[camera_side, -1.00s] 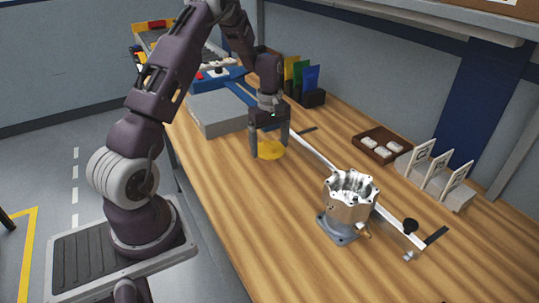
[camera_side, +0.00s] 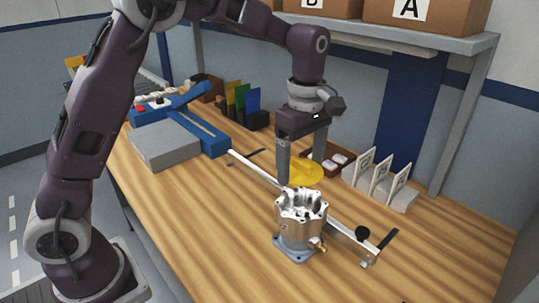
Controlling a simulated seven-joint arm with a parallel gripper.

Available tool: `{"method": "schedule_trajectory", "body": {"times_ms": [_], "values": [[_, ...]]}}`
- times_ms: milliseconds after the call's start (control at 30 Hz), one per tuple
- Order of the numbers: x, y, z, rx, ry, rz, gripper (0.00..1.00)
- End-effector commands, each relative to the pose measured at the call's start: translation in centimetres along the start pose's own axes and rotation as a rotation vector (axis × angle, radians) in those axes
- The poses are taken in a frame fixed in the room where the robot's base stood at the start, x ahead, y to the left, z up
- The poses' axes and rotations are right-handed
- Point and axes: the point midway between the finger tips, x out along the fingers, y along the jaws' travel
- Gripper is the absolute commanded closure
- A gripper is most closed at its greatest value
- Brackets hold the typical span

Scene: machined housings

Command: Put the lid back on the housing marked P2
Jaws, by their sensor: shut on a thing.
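My gripper (camera_side: 302,172) is shut on a yellow disc-like lid (camera_side: 307,174), which it holds between its two fingers. The metal housing (camera_side: 300,225) stands upright on the wooden bench, its top open and its toothed rim showing. A small brass fitting sticks out low on its right side. A small dark mark shows on its wall, too small to read. In the picture, the lid is just above and behind the housing's rim, apart from it. I cannot tell its exact height or how far behind it is.
A silver rail (camera_side: 255,171) with a black knob (camera_side: 362,233) runs behind the housing. White cards stand in a rack (camera_side: 396,200) to the right. A brown tray (camera_side: 337,175) is behind the gripper. A grey block (camera_side: 165,148) lies left. The front bench is clear.

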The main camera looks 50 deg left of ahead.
Motion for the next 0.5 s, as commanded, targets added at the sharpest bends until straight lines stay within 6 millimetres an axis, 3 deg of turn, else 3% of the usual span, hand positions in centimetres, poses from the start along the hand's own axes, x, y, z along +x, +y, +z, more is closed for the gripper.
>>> {"method": "schedule_trajectory", "body": {"times_ms": [167,500], "values": [[0.1,-0.4,1.2,-0.002,0.001,-0.001,0.54],[4.1,-0.4,1.1,-0.003,0.0,-0.003,0.54]]}}
